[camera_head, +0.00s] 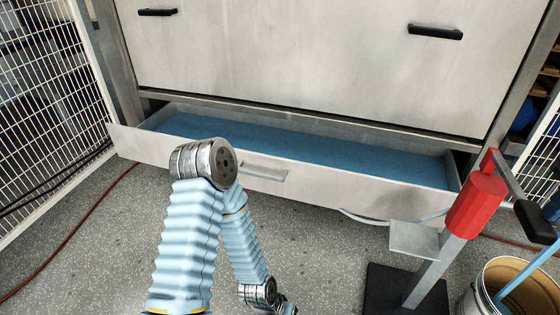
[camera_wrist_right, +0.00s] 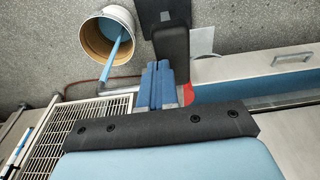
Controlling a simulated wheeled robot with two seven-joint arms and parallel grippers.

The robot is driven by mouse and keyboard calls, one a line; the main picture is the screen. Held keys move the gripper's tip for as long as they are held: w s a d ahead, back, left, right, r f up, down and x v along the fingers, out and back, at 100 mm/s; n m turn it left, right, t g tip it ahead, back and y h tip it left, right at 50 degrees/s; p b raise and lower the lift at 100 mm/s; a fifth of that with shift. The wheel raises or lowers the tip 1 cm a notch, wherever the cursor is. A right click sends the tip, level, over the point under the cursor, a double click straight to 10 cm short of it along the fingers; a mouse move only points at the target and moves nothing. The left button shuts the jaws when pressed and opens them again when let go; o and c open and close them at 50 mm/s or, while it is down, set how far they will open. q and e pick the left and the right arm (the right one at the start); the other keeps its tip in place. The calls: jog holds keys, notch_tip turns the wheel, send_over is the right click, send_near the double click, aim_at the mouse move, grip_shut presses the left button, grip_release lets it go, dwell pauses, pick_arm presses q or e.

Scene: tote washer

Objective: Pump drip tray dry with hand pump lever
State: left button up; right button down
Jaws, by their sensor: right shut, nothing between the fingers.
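The hand pump has a red body (camera_head: 476,203) on a grey post. Its lever ends in a black grip (camera_head: 535,222), which slopes down to the right; the grip also shows in the right wrist view (camera_wrist_right: 174,44). My right gripper (camera_head: 553,206) barely shows at the right edge, just beyond the grip. In the wrist view its blue fingers (camera_wrist_right: 160,84) are shut and empty, beside the grip; I cannot tell whether they touch it. The drip tray (camera_head: 300,190) is pulled out below the washer, with a blue surface inside. My left arm is folded at centre left; its gripper is out of frame.
A bucket (camera_head: 484,292) with a light blue rod (camera_head: 530,270) stands right of the pump. The pump's black base (camera_head: 385,290) sits on the floor. White mesh fencing (camera_head: 50,80) stands at the left. A red hose (camera_head: 75,230) runs over the floor.

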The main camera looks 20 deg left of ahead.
aim_at(545, 225)
jog(key=shift+f+b, duration=1.45)
jog(key=shift+f, duration=0.85)
jog(key=shift+r, duration=0.1)
notch_tip(545, 225, up, 4)
jog(key=p, duration=0.3)
jog(key=shift+f+p, duration=0.2)
jog(key=shift+p, duration=0.15)
notch_tip(545, 225, up, 6)
jog(key=p, duration=0.5)
jog(key=shift+f, duration=0.35)
